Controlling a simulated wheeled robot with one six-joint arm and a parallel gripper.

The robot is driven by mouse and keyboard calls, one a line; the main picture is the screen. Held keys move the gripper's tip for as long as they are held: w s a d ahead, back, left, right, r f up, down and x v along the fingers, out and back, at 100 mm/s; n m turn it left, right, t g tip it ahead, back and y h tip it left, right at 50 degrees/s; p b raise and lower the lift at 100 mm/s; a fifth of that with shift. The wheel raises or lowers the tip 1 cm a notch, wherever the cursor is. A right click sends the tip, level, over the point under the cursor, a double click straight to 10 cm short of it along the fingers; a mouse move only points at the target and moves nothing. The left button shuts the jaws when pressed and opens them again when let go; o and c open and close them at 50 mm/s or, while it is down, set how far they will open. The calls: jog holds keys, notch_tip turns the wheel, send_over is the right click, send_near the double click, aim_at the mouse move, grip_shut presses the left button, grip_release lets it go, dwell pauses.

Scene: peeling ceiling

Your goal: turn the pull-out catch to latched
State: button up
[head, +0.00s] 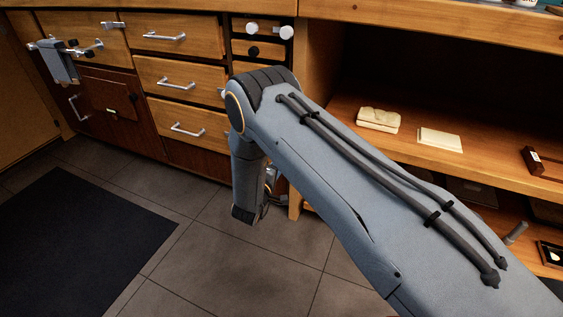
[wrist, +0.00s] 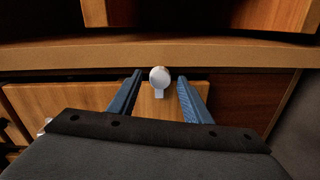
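In the wrist view a pale round knob with a short tab hanging below it (wrist: 159,77) sits at the top of a wooden front (wrist: 152,104), just under a ledge. It looks like the pull-out catch. The two blue fingers of my gripper (wrist: 160,76) stand apart, one on each side of the knob, with a gap on both sides. My gripper is open and holds nothing. In the head view my own arm hides most of the gripper, and I cannot make out this knob there.
Wooden drawers with bar handles (head: 176,84) fill the back left. An open shelf (head: 480,168) with small items is on the right. A dark mat (head: 75,245) lies on the clear tiled floor.

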jog(key=shift+s, duration=0.1)
jog(key=p+v, duration=0.1)
jog(key=v, duration=0.6)
jog(key=shift+s+p, duration=0.3)
jog(key=shift+p, duration=0.05)
jog(key=shift+w+a+r, duration=0.1)
jog(key=shift+a, duration=0.1)
